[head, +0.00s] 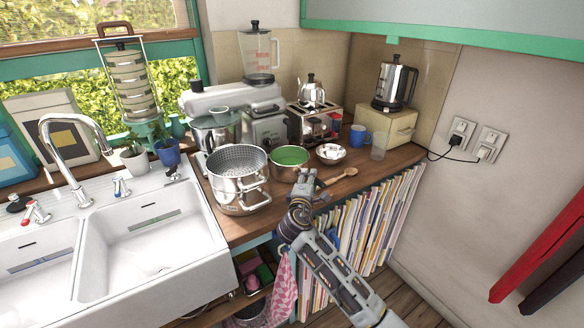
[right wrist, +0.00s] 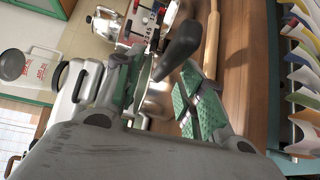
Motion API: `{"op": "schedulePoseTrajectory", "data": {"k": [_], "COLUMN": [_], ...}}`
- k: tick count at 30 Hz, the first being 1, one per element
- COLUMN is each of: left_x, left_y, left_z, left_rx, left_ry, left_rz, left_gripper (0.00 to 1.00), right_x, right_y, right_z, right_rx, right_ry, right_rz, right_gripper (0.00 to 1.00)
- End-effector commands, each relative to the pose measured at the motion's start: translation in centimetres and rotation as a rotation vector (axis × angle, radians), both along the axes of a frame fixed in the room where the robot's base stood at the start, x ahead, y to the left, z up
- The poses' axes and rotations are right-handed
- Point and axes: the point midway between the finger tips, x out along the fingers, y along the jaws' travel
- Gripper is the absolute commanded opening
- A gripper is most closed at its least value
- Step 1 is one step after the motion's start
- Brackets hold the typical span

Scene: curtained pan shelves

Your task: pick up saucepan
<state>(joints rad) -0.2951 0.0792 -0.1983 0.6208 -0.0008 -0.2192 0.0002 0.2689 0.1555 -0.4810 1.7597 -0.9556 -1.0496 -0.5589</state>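The saucepan (head: 289,160) is a steel pan with a green inside, upright on the wooden counter beside a larger steel pot. In the right wrist view its steel side (right wrist: 158,100) shows partly between my fingers, and a black handle (right wrist: 181,44) sticks up toward the camera. My right gripper (head: 304,184) is at the pan's near side, over the counter edge. In the right wrist view its green-padded fingers (right wrist: 160,88) are apart, with the handle near the tips. I cannot tell if they touch it. My left gripper is in neither view.
A steel pot with a perforated insert (head: 238,178) stands left of the saucepan. A wooden spoon (head: 338,178) lies to the right, with a small bowl (head: 331,153) behind it. A toaster (head: 313,122) and kettle (head: 393,85) stand behind. A white sink (head: 150,230) is at left.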

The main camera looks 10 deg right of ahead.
Motion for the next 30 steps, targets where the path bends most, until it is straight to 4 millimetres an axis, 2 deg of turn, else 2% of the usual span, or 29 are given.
{"op": "schedulePoseTrajectory", "data": {"k": [13, 20, 25, 30], "left_x": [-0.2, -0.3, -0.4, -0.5], "left_y": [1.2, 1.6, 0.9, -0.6], "left_z": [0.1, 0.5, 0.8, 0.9], "left_rx": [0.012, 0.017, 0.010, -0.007], "left_ry": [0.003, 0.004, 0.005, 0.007], "left_rz": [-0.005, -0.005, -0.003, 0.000], "left_gripper": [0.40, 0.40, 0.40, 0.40], "right_x": [0.3, 1.7, 3.1, 4.2], "right_y": [-0.1, -1.0, -1.7, -2.2], "right_z": [0.0, -0.4, -0.7, -0.9], "right_rx": [0.000, -0.002, -0.002, -0.001], "right_ry": [-0.001, -0.001, -0.001, 0.000], "right_rz": [0.000, -0.001, 0.000, 0.000], "right_gripper": [0.39, 0.39, 0.39, 0.39]}}
